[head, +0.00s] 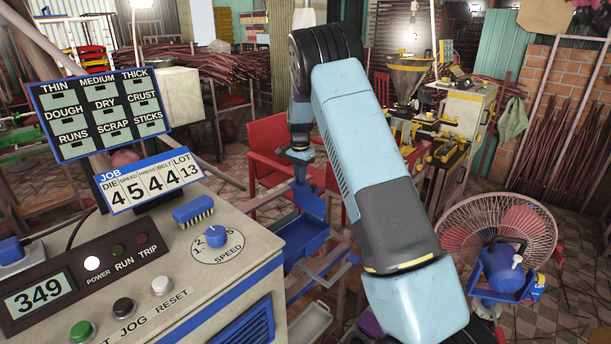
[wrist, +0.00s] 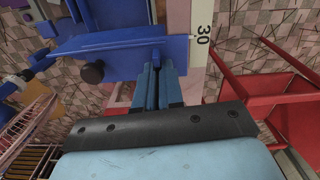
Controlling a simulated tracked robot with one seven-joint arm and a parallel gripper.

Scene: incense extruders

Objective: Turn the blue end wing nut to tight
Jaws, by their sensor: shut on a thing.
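My gripper (head: 299,176) points down at the blue end part (head: 310,203) of a low frame in the middle of the head view. In the wrist view my gripper (wrist: 157,72) has its two blue fingers close together, against the edge of the blue end part (wrist: 112,44). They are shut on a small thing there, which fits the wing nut. The nut is mostly hidden by the fingers, and its turn angle cannot be told. A dark round knob (wrist: 92,72) sits left of the fingers, apart from them.
A white scale strip marked 30 (wrist: 202,33) lies right of the fingers. A red chair (head: 270,138) stands close behind the gripper. The control console (head: 235,285) fills the left front, and a caged fan (head: 498,235) stands at right.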

